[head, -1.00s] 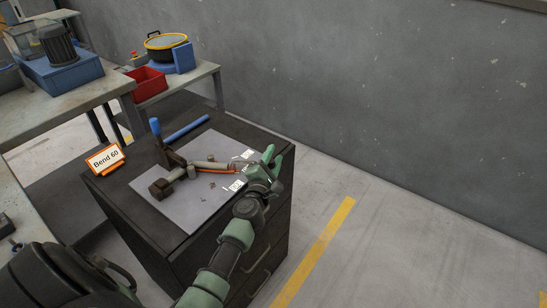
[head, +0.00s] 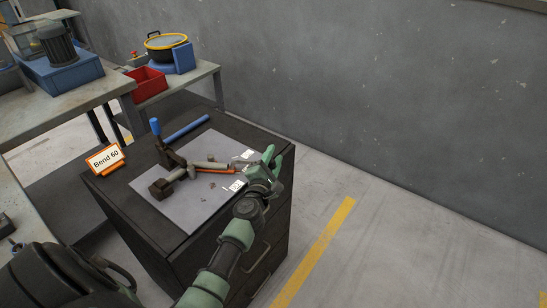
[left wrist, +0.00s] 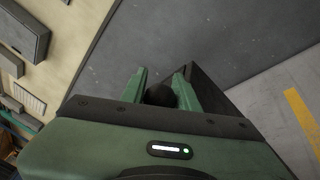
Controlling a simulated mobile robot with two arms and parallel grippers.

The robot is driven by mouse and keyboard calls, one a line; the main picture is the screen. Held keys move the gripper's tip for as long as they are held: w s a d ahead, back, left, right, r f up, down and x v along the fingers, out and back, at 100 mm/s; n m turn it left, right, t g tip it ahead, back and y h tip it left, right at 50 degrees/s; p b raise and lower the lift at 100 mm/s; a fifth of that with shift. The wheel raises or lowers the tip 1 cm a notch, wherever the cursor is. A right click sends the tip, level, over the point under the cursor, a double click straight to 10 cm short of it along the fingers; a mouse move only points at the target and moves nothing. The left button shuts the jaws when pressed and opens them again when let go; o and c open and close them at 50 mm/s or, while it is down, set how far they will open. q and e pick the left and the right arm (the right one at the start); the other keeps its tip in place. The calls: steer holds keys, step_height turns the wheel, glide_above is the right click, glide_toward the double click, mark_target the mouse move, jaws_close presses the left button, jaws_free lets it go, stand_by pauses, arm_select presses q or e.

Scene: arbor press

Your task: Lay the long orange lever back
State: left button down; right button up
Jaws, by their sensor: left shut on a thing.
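The long orange lever (head: 216,171) shows as a thin orange strip, lying low across the bending tool (head: 178,174) and pointing right toward my left gripper. A grey bar runs beside it. My left gripper (head: 266,168), green, is at the right edge of the grey plate, at the lever's right end. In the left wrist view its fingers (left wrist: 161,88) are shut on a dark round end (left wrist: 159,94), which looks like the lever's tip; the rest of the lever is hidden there. My right gripper is not in view.
The tool stands on a grey plate (head: 190,212) on a dark cabinet (head: 140,215). A blue handle (head: 155,127) stands upright and a blue bar (head: 187,128) lies behind. A "Bend 60" sign (head: 105,159) is at the left corner. Floor to the right is clear.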

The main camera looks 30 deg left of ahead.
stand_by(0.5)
arm_select(q)
steer(key=w+a+n+y+b, duration=0.1)
steer(key=w+y, duration=0.1)
steer(key=w+a+n+g+y+b, duration=0.1)
steer(key=w+a, duration=0.1)
steer(key=shift+w+a+f+n+g+y+b, duration=0.2)
steer(key=shift+a+n+g+y+b, duration=0.1)
steer(key=shift+y+b, duration=0.1)
steer(key=shift+w+a+r, duration=0.1)
steer(key=shift+w+a, duration=0.15)
steer(key=shift+a, duration=0.1)
steer(key=c, duration=1.1)
jaws_free()
steer(key=shift+o, duration=0.2)
steer(key=p+v, duration=0.1)
steer(key=v, duration=0.6)
steer(key=shift+s+d+r, duration=0.15)
steer(key=shift+s+d, duration=0.15)
steer(key=shift+d, duration=0.05)
